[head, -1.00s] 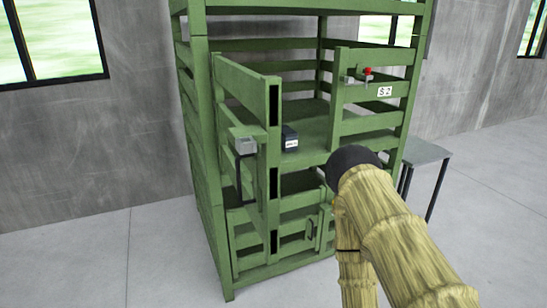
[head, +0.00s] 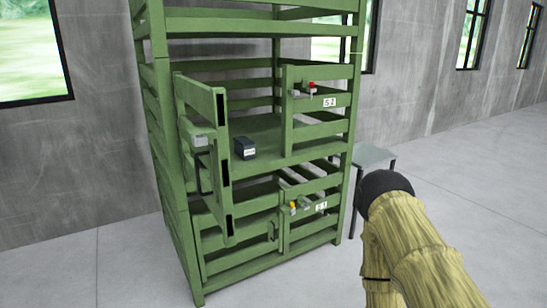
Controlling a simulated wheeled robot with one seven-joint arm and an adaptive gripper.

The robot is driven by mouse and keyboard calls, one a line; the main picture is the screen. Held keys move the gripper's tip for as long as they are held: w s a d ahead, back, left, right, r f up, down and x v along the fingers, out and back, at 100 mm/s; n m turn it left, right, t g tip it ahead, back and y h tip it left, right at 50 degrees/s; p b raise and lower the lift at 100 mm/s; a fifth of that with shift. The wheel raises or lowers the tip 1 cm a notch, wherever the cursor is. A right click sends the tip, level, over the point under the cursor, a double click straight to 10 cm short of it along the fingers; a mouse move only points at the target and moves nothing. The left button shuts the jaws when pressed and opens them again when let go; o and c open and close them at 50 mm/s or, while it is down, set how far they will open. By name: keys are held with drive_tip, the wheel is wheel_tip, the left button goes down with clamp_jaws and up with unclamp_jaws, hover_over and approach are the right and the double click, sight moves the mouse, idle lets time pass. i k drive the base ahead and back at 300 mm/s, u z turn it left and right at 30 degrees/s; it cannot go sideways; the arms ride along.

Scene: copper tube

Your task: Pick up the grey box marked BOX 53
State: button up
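A dark grey box (head: 244,148) with a small white label sits on the middle shelf (head: 268,133) of a green slatted rack, just right of the open left door. The label is too small to read. My arm, in a straw-coloured cover with a black joint, fills the lower right, to the right of the rack and apart from it. My gripper is not in view.
The green left door (head: 207,150) stands swung out to the front. The right door (head: 318,115), with a red knob and an S 2 sign, is across the shelf's right side. A grey table (head: 372,158) stands right of the rack. Floor in front is clear.

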sight(244, 147)
drive_tip(key=z, duration=0.75)
drive_tip(key=i, duration=1.05)
drive_tip(key=u, duration=1.2)
